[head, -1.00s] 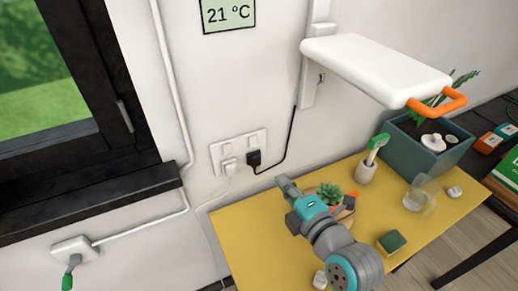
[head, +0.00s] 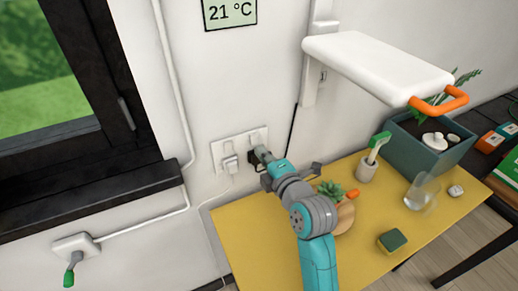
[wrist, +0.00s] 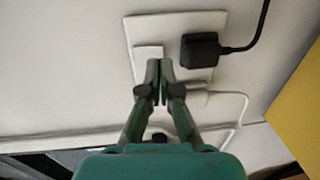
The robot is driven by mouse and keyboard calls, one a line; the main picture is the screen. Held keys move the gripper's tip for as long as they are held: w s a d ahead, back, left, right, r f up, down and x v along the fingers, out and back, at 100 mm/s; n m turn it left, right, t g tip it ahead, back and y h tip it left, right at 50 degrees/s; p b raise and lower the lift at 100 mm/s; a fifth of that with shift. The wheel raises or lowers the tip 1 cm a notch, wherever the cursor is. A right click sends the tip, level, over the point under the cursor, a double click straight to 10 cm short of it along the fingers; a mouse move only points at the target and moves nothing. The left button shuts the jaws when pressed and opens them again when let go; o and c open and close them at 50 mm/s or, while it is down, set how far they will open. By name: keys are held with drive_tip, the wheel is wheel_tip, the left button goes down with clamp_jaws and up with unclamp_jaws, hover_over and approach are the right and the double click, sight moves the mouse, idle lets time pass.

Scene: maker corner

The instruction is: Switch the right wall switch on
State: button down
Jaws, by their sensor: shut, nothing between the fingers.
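A white wall plate (head: 218,150) carries two rocker switches at its top and two sockets below. The right wall switch (head: 255,139) sits above the black plug, just above my fingertips in the head view. In the wrist view, turned sideways, this switch (wrist: 149,51) shows as a raised white block left of the black plug (wrist: 200,50). My gripper (head: 262,153) is shut and empty, its fingertips (wrist: 159,64) close to the right switch. I cannot tell whether they touch it or which way it is tipped. The left switch (head: 229,146) is hidden by the fingers in the wrist view.
A white plug (head: 230,163) fills the left socket. A white shelf (head: 375,65) with an orange handle juts out at the upper right. The yellow table (head: 245,235) below holds a succulent (head: 329,190), a sponge (head: 392,240) and a glass (head: 421,192).

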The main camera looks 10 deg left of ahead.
sight(254, 140)
drive_tip(key=shift+x, duration=1.15)
drive_tip(key=shift+w+a, duration=0.1)
drive_tip(key=shift+w, duration=0.1)
drive_tip(key=shift+f, duration=0.1)
